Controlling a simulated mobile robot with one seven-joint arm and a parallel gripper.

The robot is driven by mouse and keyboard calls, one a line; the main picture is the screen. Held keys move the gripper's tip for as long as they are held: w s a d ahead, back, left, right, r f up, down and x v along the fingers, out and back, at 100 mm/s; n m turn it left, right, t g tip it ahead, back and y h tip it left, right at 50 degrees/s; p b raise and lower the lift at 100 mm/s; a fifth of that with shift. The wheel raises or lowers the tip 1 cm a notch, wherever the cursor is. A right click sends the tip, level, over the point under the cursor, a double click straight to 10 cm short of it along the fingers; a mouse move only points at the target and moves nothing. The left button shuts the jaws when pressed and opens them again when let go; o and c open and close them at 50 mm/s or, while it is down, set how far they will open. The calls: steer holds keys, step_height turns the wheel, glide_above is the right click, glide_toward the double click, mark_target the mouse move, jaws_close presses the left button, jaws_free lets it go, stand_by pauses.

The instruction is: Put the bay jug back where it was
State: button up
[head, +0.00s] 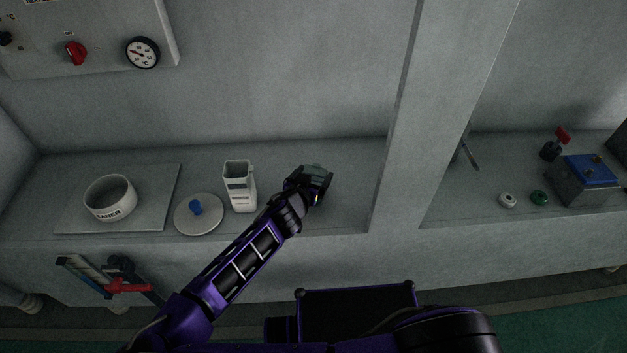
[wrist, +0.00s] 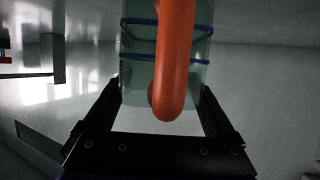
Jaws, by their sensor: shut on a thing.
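A see-through grey-green jug with blue bands and an orange-red handle (wrist: 172,60) is between the fingers of my gripper (wrist: 160,100) in the wrist view. My gripper is shut on it, one finger at each side, with the handle facing the camera. In the head view my gripper (head: 311,188) is over the counter, right of a white jug, and hides most of the see-through jug (head: 318,169). I cannot tell whether the held jug touches the counter. The white jug (head: 239,187) stands upright on the counter with dark marks on its front.
Left of the white jug are a round pale disc (head: 198,226) with a blue knob (head: 196,207) and a white ring-shaped container (head: 110,198) on a grey plate (head: 160,190). A concrete pillar (head: 405,130) rises to the right. Counter between my gripper and the pillar is clear.

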steer(key=shift+f, duration=0.8)
steer(key=shift+f, duration=0.2)
steer(key=o, duration=1.2)
steer(key=shift+r, duration=0.1)
